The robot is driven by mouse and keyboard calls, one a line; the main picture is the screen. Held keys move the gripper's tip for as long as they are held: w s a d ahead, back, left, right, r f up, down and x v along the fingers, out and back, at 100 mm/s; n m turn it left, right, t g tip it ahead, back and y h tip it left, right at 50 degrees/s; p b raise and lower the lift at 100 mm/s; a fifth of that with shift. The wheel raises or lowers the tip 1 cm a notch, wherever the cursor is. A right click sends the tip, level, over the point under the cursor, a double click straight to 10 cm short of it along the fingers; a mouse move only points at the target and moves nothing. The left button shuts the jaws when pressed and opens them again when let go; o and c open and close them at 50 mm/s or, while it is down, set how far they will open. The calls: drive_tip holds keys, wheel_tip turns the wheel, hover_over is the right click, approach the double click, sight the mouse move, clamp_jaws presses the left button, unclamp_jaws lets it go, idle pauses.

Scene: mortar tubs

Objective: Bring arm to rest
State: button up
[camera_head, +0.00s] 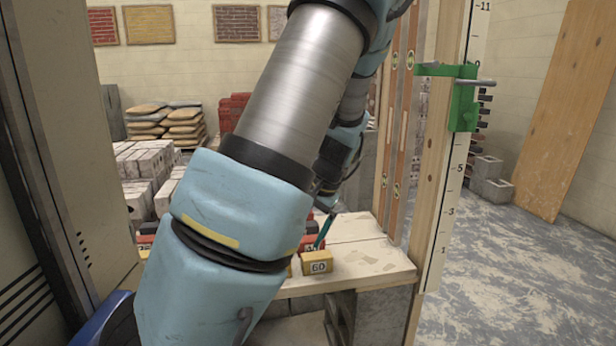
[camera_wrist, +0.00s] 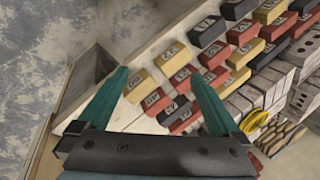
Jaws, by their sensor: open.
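My arm crosses the middle of the head view and hides much of the bench. My gripper (camera_head: 325,228) shows there as a teal finger above the wooden board, close to the yellow block marked 60 (camera_head: 317,262). In the wrist view my gripper (camera_wrist: 158,86) has its two teal fingers spread wide apart with nothing between them held. Numbered yellow, red and black blocks lie beyond the fingers, among them a red block (camera_wrist: 181,78) and a yellow block (camera_wrist: 174,58). I cannot tell whether a finger touches any block.
The pale wooden board (camera_head: 372,262) rests on grey blocks. A wooden post with a measuring scale (camera_head: 437,200) and green clamp (camera_head: 463,100) stands at its right. Stacked grey bricks (camera_head: 145,165) and sacks (camera_head: 180,125) are behind. The floor (camera_head: 530,270) at right is clear.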

drive_tip(key=s+a+r+n+h+p, duration=0.2)
drive_tip(key=s+r, duration=0.1)
drive_tip(key=s, duration=0.4)
drive_tip(key=s+a+r+n+h+p, duration=0.1)
drive_tip(key=s+a+r+n+h, duration=0.1)
drive_tip(key=s, duration=0.4)
drive_tip(key=shift+s+a+r+g+p, duration=0.3)
drive_tip(key=shift+s+a+r+p, duration=0.1)
drive_tip(key=shift+a+r, duration=0.5)
